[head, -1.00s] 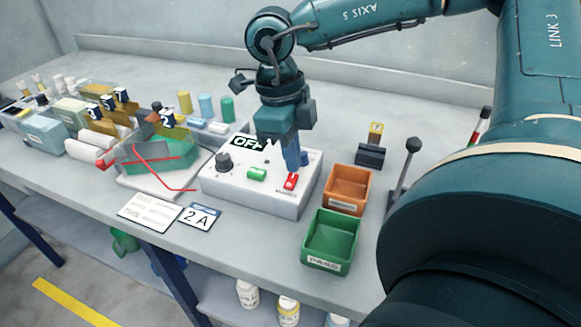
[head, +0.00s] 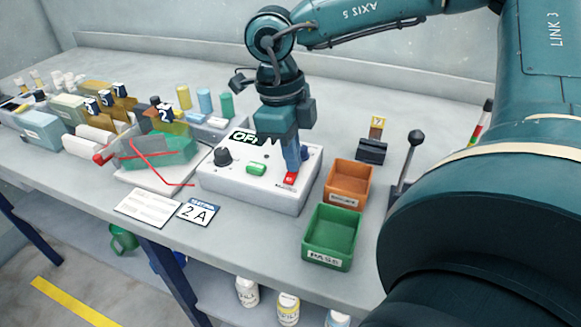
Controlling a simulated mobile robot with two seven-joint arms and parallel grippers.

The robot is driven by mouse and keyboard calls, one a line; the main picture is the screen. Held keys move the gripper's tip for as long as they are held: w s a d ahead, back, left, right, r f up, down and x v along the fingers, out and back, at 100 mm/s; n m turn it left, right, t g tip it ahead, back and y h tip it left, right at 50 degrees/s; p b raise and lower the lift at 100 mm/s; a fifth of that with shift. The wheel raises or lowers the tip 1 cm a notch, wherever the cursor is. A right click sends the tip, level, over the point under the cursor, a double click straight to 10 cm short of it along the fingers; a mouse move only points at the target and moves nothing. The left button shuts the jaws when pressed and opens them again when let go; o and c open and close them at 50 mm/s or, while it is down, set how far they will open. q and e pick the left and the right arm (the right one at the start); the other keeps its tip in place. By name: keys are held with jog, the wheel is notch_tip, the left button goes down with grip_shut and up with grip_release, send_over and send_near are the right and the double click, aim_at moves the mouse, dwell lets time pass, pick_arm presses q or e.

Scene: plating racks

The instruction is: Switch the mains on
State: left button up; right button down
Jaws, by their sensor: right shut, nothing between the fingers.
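The white control box (head: 247,190) stands on the bench. It has a dark knob (head: 223,157), a green button (head: 257,169) and a red mains switch (head: 290,176) at its front right. My left gripper is out of view.
An orange bin (head: 348,181) and a green bin (head: 332,237) sit right of the box, near a black upright lever (head: 406,168). A card marked 2A (head: 199,212) lies in front. A rack with green tank and red lead (head: 155,153) stands left.

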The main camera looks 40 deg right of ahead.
jog(key=shift+f+b, duration=0.3)
jog(key=shift+f, duration=0.05)
jog(key=shift+r, duration=0.1)
jog(key=shift+r+p, duration=1.9)
jog(key=shift+r, duration=1.55)
